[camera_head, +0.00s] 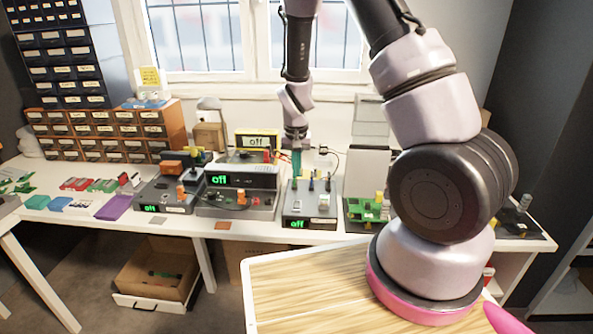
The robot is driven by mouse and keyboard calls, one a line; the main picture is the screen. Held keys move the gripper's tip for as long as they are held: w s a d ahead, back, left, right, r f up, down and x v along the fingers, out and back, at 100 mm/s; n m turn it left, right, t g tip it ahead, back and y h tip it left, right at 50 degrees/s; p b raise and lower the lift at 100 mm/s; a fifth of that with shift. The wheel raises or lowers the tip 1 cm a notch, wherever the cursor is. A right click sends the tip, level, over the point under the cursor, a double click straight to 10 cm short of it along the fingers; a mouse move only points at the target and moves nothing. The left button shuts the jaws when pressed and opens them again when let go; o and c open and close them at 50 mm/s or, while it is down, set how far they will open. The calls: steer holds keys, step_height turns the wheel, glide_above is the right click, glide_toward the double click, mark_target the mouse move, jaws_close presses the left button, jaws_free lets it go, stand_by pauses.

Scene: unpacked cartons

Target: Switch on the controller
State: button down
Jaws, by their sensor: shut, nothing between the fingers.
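Several devices with displays reading "off" stand on the white table; their labels are too small to tell which one is the controller. A grey box with levers on top (323,222) sits below my gripper (296,172), its green display at the lower front. My gripper is shut and empty, pointing down over the rear left of this box; whether it touches a lever cannot be told. To the left are a grey box with a raised panel (262,181) and a dark box with orange parts (176,208). A yellow-framed display unit (243,141) stands behind.
A stand with a green circuit board (367,210) is right of the lever box. Drawer cabinets (95,145) stand at the back left. Coloured cases, including a purple one (119,205), lie on the left. My arm hides part of the table's right side.

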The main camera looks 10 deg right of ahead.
mark_target(297, 202)
steer(key=f, duration=0.3)
steer(key=w+f, duration=0.1)
steer(key=f, duration=0.6)
steer(key=shift+w+d+f, duration=0.15)
steer(key=shift+d+f, duration=0.05)
steer(key=shift+f, duration=0.1)
steer(key=shift+f, duration=0.2)
steer(key=shift+s+a+r, duration=0.2)
steer(key=shift+s+a, duration=0.05)
steer(key=shift+s, duration=0.5)
steer(key=shift+r, duration=0.1)
steer(key=shift+r, duration=0.4)
step_height(297, 202, up, 13)
steer(key=s, duration=0.1)
steer(key=shift+s+a, duration=0.25)
steer(key=shift+s, duration=0.05)
